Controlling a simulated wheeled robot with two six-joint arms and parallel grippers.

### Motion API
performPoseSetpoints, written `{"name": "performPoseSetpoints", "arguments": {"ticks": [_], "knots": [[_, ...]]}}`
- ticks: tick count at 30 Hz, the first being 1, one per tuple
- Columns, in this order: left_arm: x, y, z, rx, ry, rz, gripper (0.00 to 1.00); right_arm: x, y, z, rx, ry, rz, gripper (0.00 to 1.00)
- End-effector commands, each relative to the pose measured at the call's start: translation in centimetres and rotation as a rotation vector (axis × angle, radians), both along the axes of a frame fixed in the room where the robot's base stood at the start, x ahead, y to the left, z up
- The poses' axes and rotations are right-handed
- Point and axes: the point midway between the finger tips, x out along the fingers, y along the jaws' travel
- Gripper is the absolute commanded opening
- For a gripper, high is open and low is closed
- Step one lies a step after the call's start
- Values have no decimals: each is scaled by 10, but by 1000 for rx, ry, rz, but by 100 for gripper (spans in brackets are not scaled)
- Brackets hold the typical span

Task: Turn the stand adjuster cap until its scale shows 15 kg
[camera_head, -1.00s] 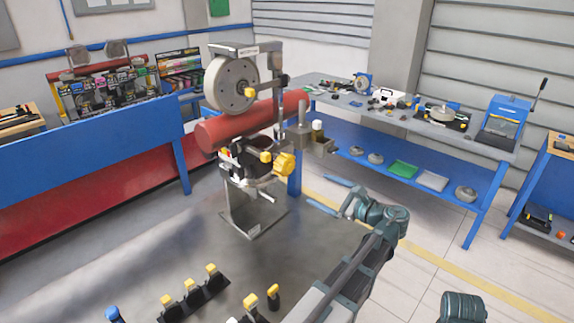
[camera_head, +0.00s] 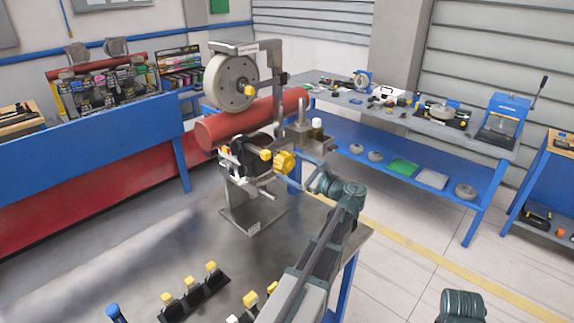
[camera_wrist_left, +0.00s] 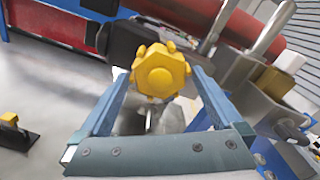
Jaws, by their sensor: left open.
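The stand (camera_head: 253,210) stands on the grey work table and carries a wheel (camera_head: 231,82) at its top. A yellow lobed cap (camera_head: 284,161), which looks like the adjuster cap, sticks out on the right of the stand. The same cap (camera_wrist_left: 161,72) is face-on in the left wrist view. My left gripper (camera_head: 306,177) is open, its jaws pointing at the cap. In the wrist view its two blue fingers (camera_wrist_left: 161,75) lie either side of the cap; contact is not clear. I cannot read any scale.
A red cylinder (camera_head: 225,128) lies behind the stand. A post on a metal bracket (camera_head: 303,112) is close right of the cap. Yellow-topped pieces (camera_head: 189,292) stand at the table's front. A blue-framed bench (camera_head: 425,125) is at the back right.

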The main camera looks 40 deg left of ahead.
Motion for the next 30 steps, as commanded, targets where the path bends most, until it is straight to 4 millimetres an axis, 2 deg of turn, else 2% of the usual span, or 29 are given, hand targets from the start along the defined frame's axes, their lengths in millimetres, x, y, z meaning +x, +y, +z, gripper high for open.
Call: {"name": "performPoseSetpoints", "arguments": {"ticks": [1,6,17,20,28,30], "knots": [[1,7,0,0,0,3,100,0,0,0,0,0,0,100],[2,20,0,0,0,1,100,0,0,0,0,0,0,100],[2,24,0,0,0,1,100,0,0,0,0,0,0,100],[2,24,0,0,0,1,86,0,0,0,0,0,0,100],[2,24,0,0,0,1,37,0,0,0,0,0,0,100],[2,24,0,-1,-1,1,36,0,0,0,0,0,0,100]]}}
